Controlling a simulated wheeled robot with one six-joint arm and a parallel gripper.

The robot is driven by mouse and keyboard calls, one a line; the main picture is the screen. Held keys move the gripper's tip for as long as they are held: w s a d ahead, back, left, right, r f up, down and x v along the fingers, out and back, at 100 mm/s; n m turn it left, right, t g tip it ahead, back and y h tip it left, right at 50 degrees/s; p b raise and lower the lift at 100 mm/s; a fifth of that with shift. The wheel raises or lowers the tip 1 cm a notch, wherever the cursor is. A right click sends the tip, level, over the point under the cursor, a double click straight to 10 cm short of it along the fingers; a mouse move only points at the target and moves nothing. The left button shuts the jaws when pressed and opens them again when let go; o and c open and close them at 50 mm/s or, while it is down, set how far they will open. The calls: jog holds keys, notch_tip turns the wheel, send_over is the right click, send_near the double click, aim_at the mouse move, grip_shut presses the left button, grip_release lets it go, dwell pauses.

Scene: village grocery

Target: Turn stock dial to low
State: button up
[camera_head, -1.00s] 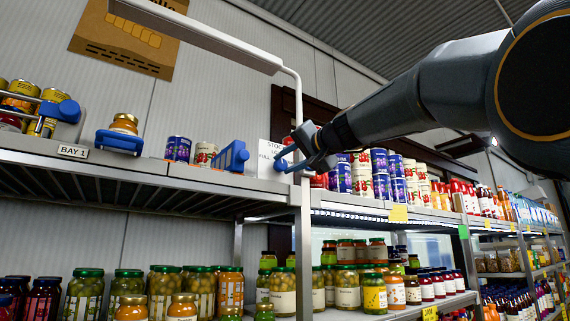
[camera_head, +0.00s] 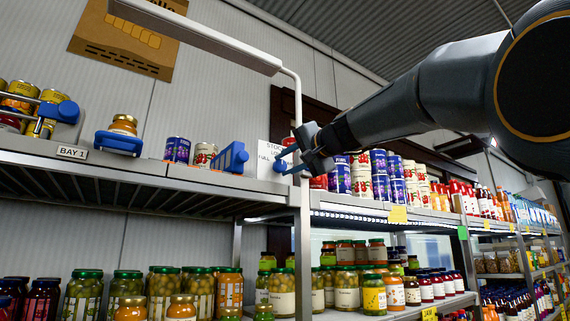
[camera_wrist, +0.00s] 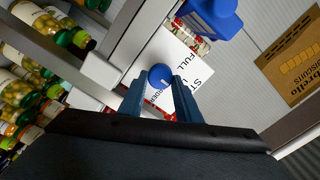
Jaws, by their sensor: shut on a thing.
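The stock dial is a small round blue knob (camera_head: 280,166) at the right end of the upper shelf, in front of a white card (camera_head: 266,152) with partly readable words such as STOCK, LOW and FULL. In the wrist view the knob (camera_wrist: 160,75) sits between the tips of my two blue fingers, with the white card (camera_wrist: 186,82) behind it. My gripper (camera_head: 287,161) reaches in from the right and is shut on the knob. Where any pointer on the dial faces cannot be made out.
A white post (camera_head: 304,230) stands right beside the gripper. A blue bracket (camera_head: 231,157) and cans (camera_head: 177,150) are to the left on the shelf. Stacked cans (camera_head: 362,178) stand behind to the right. Jars (camera_head: 202,291) fill the lower shelf.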

jog(key=o, duration=1)
jog(key=shift+a+f, duration=0.1)
jog(key=shift+s, duration=0.1)
jog(key=shift+s+d, duration=0.1)
jog(key=shift+d, duration=0.1)
jog(key=b+v, duration=0.3)
jog(key=v, duration=0.4)
jog(key=shift+s+d, duration=0.1)
jog(key=shift+s, duration=0.1)
